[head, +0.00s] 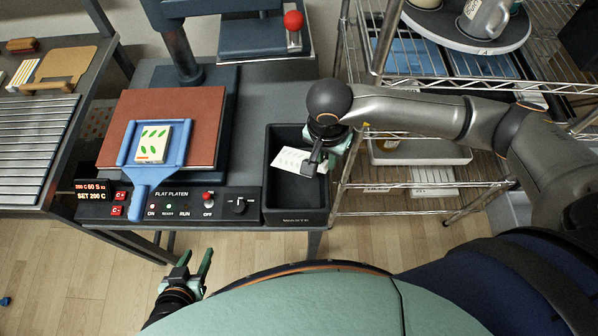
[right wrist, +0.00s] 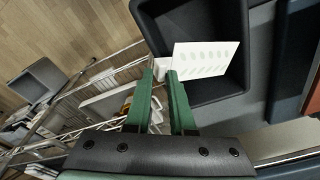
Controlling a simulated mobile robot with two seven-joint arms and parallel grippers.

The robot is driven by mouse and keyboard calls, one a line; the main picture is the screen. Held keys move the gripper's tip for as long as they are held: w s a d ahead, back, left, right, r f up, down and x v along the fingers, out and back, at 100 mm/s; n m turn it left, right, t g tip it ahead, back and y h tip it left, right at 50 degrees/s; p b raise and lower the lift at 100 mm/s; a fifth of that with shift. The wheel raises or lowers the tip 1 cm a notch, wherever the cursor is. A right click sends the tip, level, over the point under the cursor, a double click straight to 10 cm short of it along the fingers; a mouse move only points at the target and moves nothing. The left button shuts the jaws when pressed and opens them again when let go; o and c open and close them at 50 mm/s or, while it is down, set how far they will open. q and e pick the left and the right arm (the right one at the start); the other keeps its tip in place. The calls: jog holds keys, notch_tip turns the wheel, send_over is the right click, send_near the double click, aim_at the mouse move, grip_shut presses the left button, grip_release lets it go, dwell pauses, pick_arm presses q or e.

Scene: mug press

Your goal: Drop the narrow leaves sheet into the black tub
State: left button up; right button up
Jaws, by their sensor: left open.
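The narrow leaves sheet (head: 292,160), pale with rows of small faint leaf marks, is within the outline of the black tub (head: 282,208). It also shows in the right wrist view (right wrist: 208,58), tilted, beyond my fingertips. I cannot tell whether it rests on the tub floor or is above it. My right gripper (head: 315,165) is over the tub's right side. My left gripper (head: 198,262) is open and empty, low in front of the press table.
A blue paddle (head: 150,176) holding a block with green leaf prints (head: 153,142) lies on the press's brown platen (head: 200,110). A wire shelf (head: 410,184) stands right of the tub. A slatted table (head: 35,140) is at left. The floor in front is clear.

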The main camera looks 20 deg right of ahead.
jog(key=o, duration=0.3)
jog(key=shift+o, duration=0.2)
notch_tip(320, 180, up, 12)
jog(key=s+a+b, duration=0.1)
jog(key=shift+r, duration=0.25)
dwell(0.5)
